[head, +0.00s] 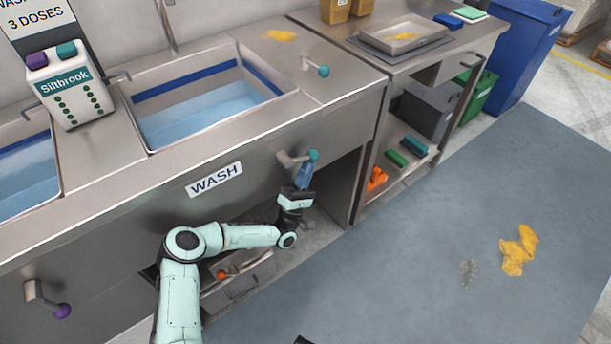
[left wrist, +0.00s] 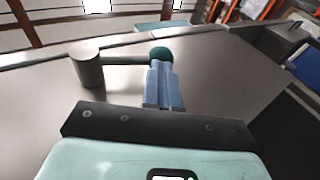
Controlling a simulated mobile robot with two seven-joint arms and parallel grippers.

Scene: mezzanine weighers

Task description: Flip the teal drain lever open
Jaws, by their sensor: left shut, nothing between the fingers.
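The drain lever has a steel arm and a teal ball end (head: 313,155); it sticks out from the front panel of the WASH sink, under the counter edge. In the left wrist view its round mount is at the left, with the arm running roughly level to the teal ball (left wrist: 161,52). My left gripper (head: 305,174) is shut and empty, its blue fingers just below the ball in the head view. In the left wrist view the fingertips (left wrist: 164,68) overlap the ball's lower edge; I cannot tell whether they touch it.
A second teal-knobbed lever (head: 322,71) stands on the counter right of the water-filled wash basin (head: 205,112). A purple-knobbed lever (head: 62,310) is on the front panel at the left. The floor at the right is mostly free.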

